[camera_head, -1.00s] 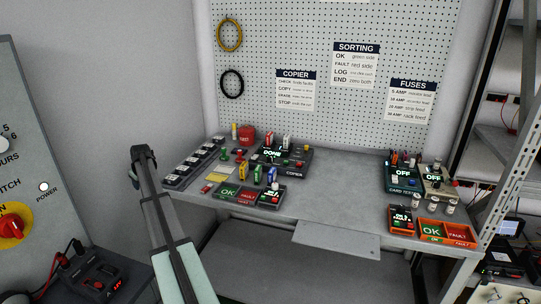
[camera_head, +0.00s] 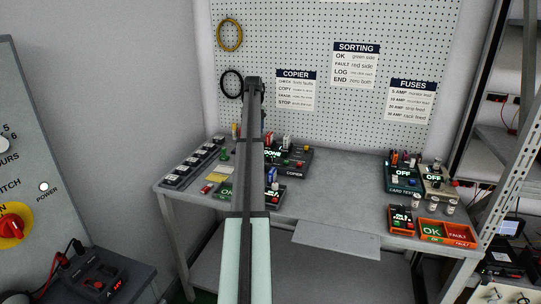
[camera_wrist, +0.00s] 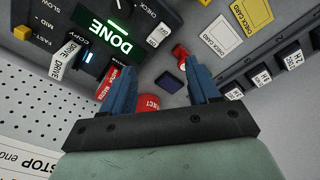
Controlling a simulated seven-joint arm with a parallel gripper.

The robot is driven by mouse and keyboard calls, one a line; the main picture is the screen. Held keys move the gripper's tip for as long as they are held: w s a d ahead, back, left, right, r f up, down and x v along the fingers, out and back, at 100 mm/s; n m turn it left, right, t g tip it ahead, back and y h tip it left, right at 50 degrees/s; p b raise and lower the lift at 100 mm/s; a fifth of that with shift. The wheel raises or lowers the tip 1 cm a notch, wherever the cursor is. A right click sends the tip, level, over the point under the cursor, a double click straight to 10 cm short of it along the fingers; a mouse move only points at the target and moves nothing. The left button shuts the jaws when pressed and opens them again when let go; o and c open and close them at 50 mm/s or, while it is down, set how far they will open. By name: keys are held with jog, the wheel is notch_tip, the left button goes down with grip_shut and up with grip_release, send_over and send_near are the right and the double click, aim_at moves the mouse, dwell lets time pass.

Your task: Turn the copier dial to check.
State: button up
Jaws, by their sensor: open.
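The copier (camera_head: 297,165) is a dark box on the bench, left of centre, with a lit DONE display (camera_head: 272,154). In the wrist view the copier (camera_wrist: 60,12) shows at upper left, upside down, with its green DONE display (camera_wrist: 106,38) and printed labels including COPY, CHECK, MID and FAST. A dark round knob (camera_wrist: 121,10) is partly cut by the top edge; I cannot read its setting. My gripper (camera_wrist: 162,80) is open and empty, its two blue fingers apart, close to the copier's edge. In the head view my arm hides it.
Yellow and white cards (camera_wrist: 253,12) and a row of labelled slots (camera_wrist: 292,57) are at right. The bench middle (camera_head: 330,195) is clear.

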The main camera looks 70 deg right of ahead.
notch_tip(320, 180, up, 2)
jog(key=m, duration=0.1)
send_over(271, 156)
jog(key=shift+g+y, duration=0.3)
jog(key=shift+y, duration=0.1)
jog(key=f, duration=1.3)
jog(key=shift+a+f, duration=0.25)
jog(key=shift+f, duration=0.05)
jog(key=shift+c, duration=0.3)
jog(key=c, duration=1)
jog(key=shift+o, duration=0.2)
